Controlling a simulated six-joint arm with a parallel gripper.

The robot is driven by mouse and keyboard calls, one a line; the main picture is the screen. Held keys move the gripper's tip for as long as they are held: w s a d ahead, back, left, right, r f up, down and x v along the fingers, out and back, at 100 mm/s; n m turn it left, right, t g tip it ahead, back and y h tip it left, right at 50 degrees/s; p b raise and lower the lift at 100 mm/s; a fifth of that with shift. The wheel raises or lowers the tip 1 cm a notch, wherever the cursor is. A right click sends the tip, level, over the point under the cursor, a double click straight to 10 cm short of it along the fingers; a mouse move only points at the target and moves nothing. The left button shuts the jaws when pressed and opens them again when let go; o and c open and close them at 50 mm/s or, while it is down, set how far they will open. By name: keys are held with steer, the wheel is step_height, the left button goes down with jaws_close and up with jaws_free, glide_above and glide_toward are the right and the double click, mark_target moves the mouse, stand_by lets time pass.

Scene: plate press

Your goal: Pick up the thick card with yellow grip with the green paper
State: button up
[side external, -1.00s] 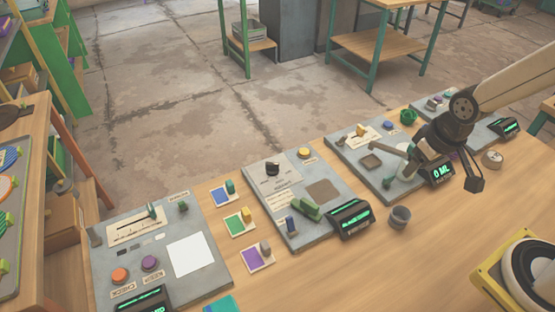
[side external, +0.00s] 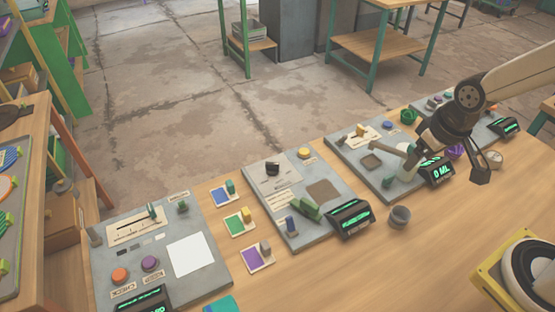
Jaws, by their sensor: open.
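The thick card with green paper and a yellow grip (side external: 239,223) lies flat on the wooden table, in the middle of a row of three cards. Its yellow grip block stands up at the card's upper right. My gripper (side external: 450,168) is at the right of the side external view, above the panel with the "0 ML" display. It is open, with nothing seen between its fingers, and far to the right of the green card.
A blue card with a teal grip (side external: 222,195) and a purple card with a grey grip (side external: 258,259) flank it. Grey panels (side external: 165,222) stand on both sides of the row. A grey cup (side external: 400,217) stands on the table, with bare wood in front.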

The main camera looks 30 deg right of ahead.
steer(key=shift+w+v, duration=0.3)
steer(key=shift+v, duration=1.05)
steer(key=n+t+h, duration=0.5)
steer(key=n+t, duration=0.5)
steer(key=n, duration=2.2)
glide_above(246, 216)
steer(key=s+a, duration=0.3)
steer(key=s, duration=0.2)
steer(key=f, duration=1.1)
steer(key=d+f, duration=0.1)
steer(key=f, duration=0.5)
steer(key=shift+w+f, duration=0.2)
steer(key=shift+w, duration=0.15)
steer(key=shift+f, duration=0.4)
steer(key=shift+d, duration=0.1)
steer(key=shift+x, duration=1.3)
